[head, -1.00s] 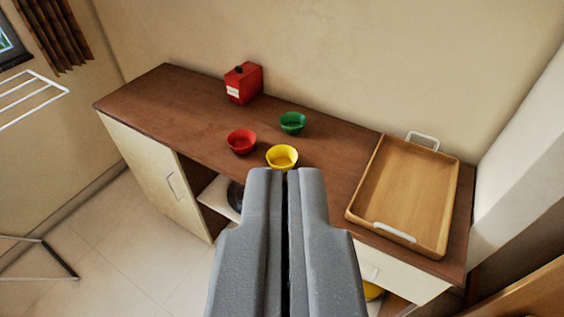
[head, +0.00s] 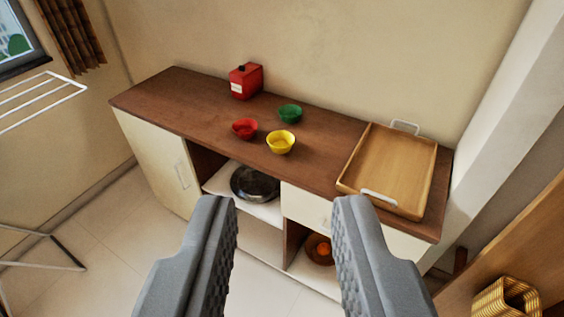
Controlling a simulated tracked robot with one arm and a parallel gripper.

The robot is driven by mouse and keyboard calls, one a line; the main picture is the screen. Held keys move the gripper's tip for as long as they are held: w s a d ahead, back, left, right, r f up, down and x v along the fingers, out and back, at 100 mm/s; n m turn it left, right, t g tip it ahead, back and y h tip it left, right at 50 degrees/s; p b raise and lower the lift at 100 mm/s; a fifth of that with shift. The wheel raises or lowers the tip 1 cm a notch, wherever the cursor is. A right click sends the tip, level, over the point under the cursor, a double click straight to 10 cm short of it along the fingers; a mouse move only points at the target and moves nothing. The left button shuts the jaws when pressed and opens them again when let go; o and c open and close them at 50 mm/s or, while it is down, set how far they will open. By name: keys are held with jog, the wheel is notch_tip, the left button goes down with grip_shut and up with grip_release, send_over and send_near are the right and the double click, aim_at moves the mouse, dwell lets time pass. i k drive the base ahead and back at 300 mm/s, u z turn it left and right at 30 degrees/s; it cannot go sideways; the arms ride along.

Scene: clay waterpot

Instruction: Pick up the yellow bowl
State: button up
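The yellow bowl (head: 280,142) stands upright on the brown countertop (head: 180,105), near its front edge. A red bowl (head: 245,128) is to its left and a green bowl (head: 290,113) is behind it. My gripper (head: 283,205) is open and empty. Its two grey fingers are wide apart in the lower part of the picture, in front of the counter. The yellow bowl shows beyond the gap between the fingertips, apart from them.
A wooden tray with white handles (head: 388,170) lies right of the bowls. A red canister (head: 245,81) stands at the back. Open shelves below hold a dark round pan (head: 255,184) and a bowl with an orange item (head: 321,249). A white rack (head: 40,100) is at left.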

aim_at(280, 142)
jog(key=u, duration=0.7)
jog(key=i, duration=1.55)
jog(key=z, duration=0.55)
